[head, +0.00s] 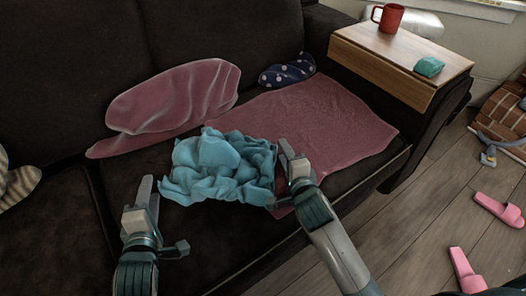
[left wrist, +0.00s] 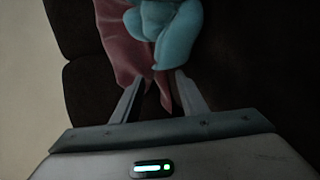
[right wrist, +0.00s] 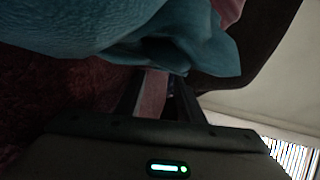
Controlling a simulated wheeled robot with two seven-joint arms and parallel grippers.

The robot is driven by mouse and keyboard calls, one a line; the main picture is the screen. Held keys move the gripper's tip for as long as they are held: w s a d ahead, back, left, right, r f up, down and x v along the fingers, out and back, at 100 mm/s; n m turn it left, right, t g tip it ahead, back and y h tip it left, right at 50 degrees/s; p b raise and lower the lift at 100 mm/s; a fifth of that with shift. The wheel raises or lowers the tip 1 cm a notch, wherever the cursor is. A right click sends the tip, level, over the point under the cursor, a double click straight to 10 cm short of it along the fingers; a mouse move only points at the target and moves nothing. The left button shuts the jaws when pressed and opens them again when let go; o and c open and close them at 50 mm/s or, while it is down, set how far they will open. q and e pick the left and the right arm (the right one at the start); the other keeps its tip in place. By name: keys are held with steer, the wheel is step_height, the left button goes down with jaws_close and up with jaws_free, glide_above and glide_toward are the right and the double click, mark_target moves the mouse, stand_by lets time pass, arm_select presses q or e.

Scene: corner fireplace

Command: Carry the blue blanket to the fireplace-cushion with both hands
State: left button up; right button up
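The crumpled light-blue blanket (head: 218,165) lies in a heap on the dark sofa seat, partly over a pink cloth. My left gripper (head: 163,219) is open and empty at the blanket's left, a small gap away. In the left wrist view, the blanket (left wrist: 165,30) lies beyond the parted fingers (left wrist: 160,92). My right gripper (head: 281,180) is open at the blanket's right edge. In the right wrist view, blue folds (right wrist: 120,25) hang close past its parted fingers (right wrist: 158,95); I cannot tell whether they touch. I cannot make out a fireplace-cushion in any view.
The pink cloth (head: 320,120) covers the sofa seat (head: 215,235) on the right. A wooden armrest tray (head: 400,60) holds a red mug (head: 388,17) and a teal item (head: 429,66). Pink slippers (head: 499,209) lie on the wood floor. Brickwork (head: 502,110) shows at the right edge.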

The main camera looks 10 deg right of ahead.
arm_select(q)
steer(key=shift+s+d+r, duration=0.25)
steer(key=shift+s, duration=0.05)
arm_select(e)
steer(key=shift+d, duration=0.15)
arm_select(q)
steer(key=shift+d, duration=0.1)
steer(key=shift+d, duration=0.1)
arm_select(e)
steer(key=shift+s, duration=0.1)
arm_select(q)
steer(key=shift+r, duration=0.1)
arm_select(e)
steer(key=shift+v, duration=3.95)
steer(key=shift+r, duration=0.2)
